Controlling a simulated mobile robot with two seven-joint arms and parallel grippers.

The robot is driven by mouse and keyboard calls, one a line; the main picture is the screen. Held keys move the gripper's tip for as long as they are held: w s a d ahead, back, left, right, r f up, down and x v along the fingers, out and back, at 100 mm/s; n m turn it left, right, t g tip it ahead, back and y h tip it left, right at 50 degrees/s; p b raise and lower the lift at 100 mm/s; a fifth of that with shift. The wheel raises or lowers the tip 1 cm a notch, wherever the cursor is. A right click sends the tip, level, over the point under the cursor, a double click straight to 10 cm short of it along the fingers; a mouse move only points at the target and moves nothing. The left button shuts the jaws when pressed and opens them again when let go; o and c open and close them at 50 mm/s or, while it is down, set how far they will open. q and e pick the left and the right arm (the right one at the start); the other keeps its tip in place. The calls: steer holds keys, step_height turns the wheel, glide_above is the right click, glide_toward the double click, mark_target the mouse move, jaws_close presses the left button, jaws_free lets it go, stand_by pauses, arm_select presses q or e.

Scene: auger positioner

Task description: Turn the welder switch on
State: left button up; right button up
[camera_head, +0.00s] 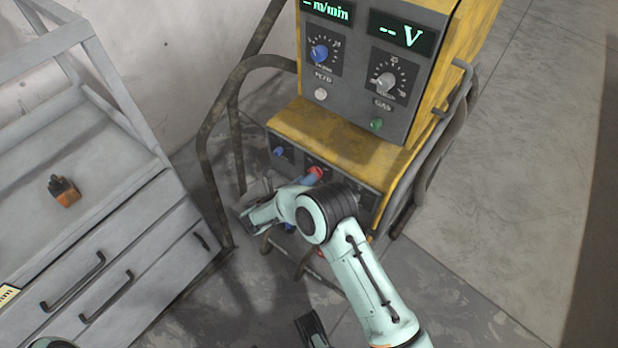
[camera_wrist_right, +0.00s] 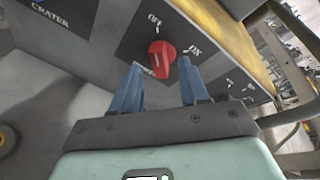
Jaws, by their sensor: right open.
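The welder (camera_head: 350,140) is a yellow and dark grey machine at the upper middle of the head view. Its red rotary switch (camera_wrist_right: 161,60) is on the lower front panel, with OFF and ON labels. The switch appears turned toward OFF. It also shows in the head view (camera_head: 316,172), partly covered by my gripper. My right gripper (camera_wrist_right: 160,72) is open, with its blue fingertips apart on either side of the switch's near end. I cannot tell whether they touch it. In the head view the right gripper (camera_head: 307,181) is at the lower panel.
A grey drawer cabinet (camera_head: 130,225) stands at the left, with a small orange and black object (camera_head: 64,191) on it. Dark bent tubes (camera_head: 208,150) frame the welder's side. A blue knob (camera_head: 278,151) is left of the red switch. Floor at the right (camera_head: 520,170) is clear.

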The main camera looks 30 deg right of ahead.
arm_select(q)
steer(key=shift+w+a+f, duration=0.15)
steer(key=shift+w+f, duration=0.1)
steer(key=shift+w, duration=0.1)
arm_select(e)
steer(key=shift+x, duration=1.4)
jaws_close()
